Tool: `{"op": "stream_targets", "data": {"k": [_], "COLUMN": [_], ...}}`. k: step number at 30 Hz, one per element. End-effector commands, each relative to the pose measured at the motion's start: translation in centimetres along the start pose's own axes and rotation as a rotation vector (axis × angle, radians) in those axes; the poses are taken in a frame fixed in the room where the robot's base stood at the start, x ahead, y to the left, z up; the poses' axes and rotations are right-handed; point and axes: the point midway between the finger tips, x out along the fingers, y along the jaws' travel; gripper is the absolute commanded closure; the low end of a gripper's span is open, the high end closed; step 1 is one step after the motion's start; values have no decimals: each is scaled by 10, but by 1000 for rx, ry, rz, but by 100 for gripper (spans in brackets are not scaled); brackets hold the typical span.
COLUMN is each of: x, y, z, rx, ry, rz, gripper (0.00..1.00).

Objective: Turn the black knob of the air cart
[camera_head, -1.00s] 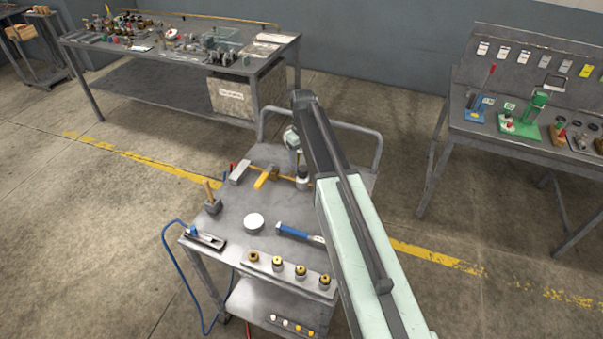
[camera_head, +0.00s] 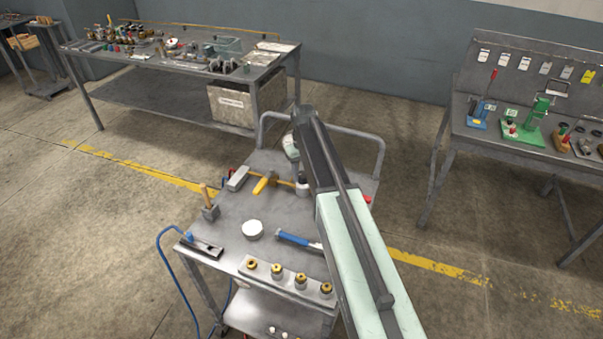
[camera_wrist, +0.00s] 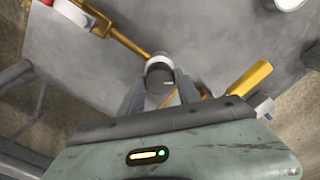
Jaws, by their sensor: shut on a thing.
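The air cart (camera_head: 232,215) stands in front of me, with a brass pipe (camera_head: 283,182) running across its top. At the pipe's right end is a round dark-topped knob (camera_wrist: 160,72) with a light collar and a small white mark, seen in the wrist view. My gripper (camera_wrist: 160,92) is shut on it, one finger on each side. In the head view a pale base (camera_head: 302,188) shows beside my arm; my arm hides most of the knob area. A yellow lever (camera_head: 263,183) sits on the pipe to the left.
The cart also carries a white disc (camera_head: 252,230), a blue-handled hammer (camera_head: 295,239), a wooden-handled tool (camera_head: 209,205) and a front block with several brass-topped fittings (camera_head: 276,271). A cluttered bench (camera_head: 130,58) stands behind left, another bench (camera_head: 455,115) to the right. Floor between is free.

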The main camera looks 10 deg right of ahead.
Motion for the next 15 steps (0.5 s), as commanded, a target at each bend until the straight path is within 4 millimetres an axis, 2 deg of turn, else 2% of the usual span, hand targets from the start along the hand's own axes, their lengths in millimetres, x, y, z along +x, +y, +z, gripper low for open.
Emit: {"op": "stream_targets", "data": {"k": [6,15], "x": [0,0], "y": [1,1], "z": [0,0], "rx": [265,323], "ry": [2,2], "rz": [2,2], "gripper": [100,100]}}
